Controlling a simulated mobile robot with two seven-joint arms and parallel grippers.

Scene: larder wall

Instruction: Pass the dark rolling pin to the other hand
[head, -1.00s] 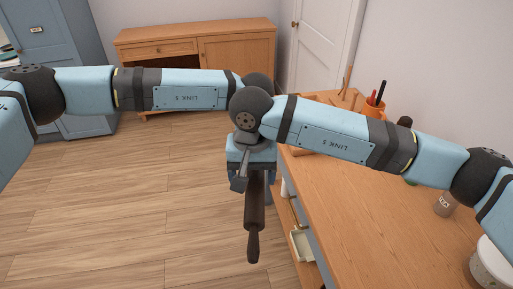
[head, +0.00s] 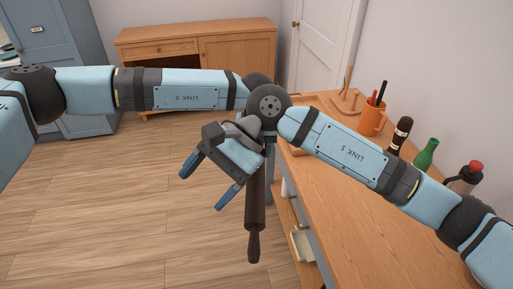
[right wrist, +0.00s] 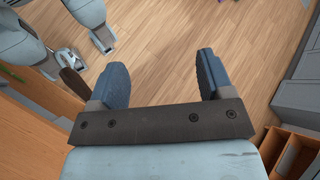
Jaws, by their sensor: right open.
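The dark rolling pin (head: 255,200) hangs upright in the air in the middle of the head view, left of the counter's edge. Its upper end is hidden behind my right wrist. My left gripper (head: 268,180) is mostly hidden there too; a blue finger shows beside the pin, and the pin hangs from it. My right gripper (head: 204,188) is open and empty, tilted down to the left, with its fingers left of the pin and apart from it. In the right wrist view, nothing is between the fingers of the right gripper (right wrist: 163,78); a dark piece of the pin (right wrist: 74,83) shows left of them.
The wooden counter (head: 360,230) is at right, with an orange mug (head: 372,118), a dark bottle (head: 400,134) and a green bottle (head: 426,153) near its back. The floor at left is clear.

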